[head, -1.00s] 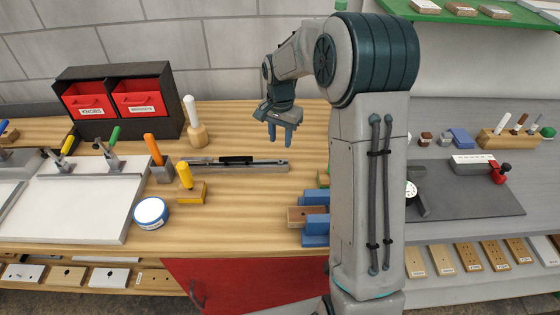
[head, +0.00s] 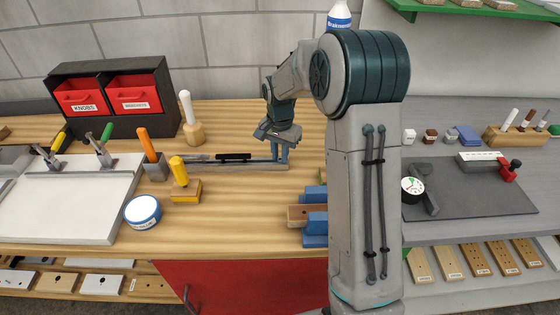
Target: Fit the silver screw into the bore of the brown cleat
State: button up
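My gripper (head: 281,157) points down over the wooden bench, at the right end of a long grey metal bar with a black middle part (head: 233,157). Its two fingers show a small gap between them, with nothing visible in it. I cannot tell whether the fingertips touch the bar. A brown wooden block (head: 298,214), which may be the brown cleat, sits between the blue jaws of a vise (head: 316,224); my arm hides the vise's right part. No bore shows on the block from here. I cannot make out the silver screw.
A yellow-handled tool on a block (head: 183,186), an orange-handled tool (head: 150,150) and a round blue-and-white tin (head: 143,212) stand left of the vise. Red bins (head: 130,97) stand behind. The wood between tin and vise is clear. A dark mat (head: 470,210) lies right.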

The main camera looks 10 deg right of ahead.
aim_at(280, 159)
grip_shut()
jog(key=shift+r, duration=0.15)
jog(key=shift+r+p, duration=2.05)
jog(key=shift+r, duration=0.8)
